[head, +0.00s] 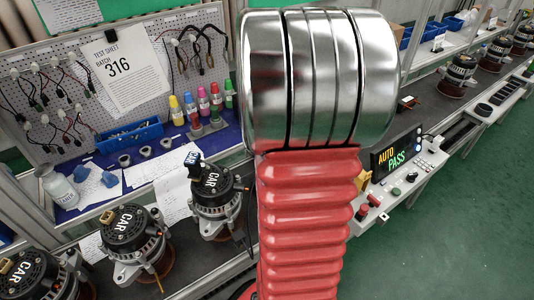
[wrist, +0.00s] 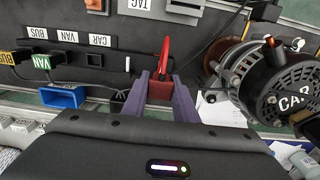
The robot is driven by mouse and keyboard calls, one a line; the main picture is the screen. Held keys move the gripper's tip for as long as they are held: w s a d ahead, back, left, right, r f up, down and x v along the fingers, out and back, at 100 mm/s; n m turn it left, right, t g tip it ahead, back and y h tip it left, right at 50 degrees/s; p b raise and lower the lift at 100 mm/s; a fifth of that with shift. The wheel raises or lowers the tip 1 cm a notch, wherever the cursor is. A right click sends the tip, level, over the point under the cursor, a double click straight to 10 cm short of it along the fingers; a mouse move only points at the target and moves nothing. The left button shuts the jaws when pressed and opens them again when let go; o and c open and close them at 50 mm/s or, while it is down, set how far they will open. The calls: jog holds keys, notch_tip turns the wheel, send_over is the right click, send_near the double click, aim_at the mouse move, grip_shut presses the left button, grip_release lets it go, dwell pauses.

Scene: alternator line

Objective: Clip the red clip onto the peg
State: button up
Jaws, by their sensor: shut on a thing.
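My gripper (wrist: 159,92) shows in the wrist view with two purple fingers. They are shut on the red clip (wrist: 165,58), whose slim upper part points up the picture, away from my wrist. The clip is off any peg that I can make out, in front of a black panel (wrist: 70,75). I cannot tell for sure which part is the peg; a small orange-brown stub (wrist: 269,41) stands out on the alternator (wrist: 285,90) marked CAR, to the right of the clip. In the head view my arm covers the middle, and the gripper and clip are hidden.
The black panel carries plugs marked BUS (wrist: 14,57) and VAN (wrist: 41,62), with a blue box (wrist: 62,97) below. In the head view, several CAR alternators (head: 135,232) stand at lower left, with a pegboard (head: 150,50) behind. A control box (head: 400,155) reads AUTO PASS.

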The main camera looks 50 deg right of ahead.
jog(key=shift+f, duration=0.15)
jog(key=shift+f, duration=2.75)
jog(key=shift+f, duration=1.2)
jog(key=o, duration=1.1)
jog(key=shift+r, duration=0.1)
notch_tip(320, 180, up, 13)
jog(key=shift+f, duration=0.1)
jog(key=shift+r, duration=0.35)
jog(key=shift+s, duration=0.1)
dwell(0.3)
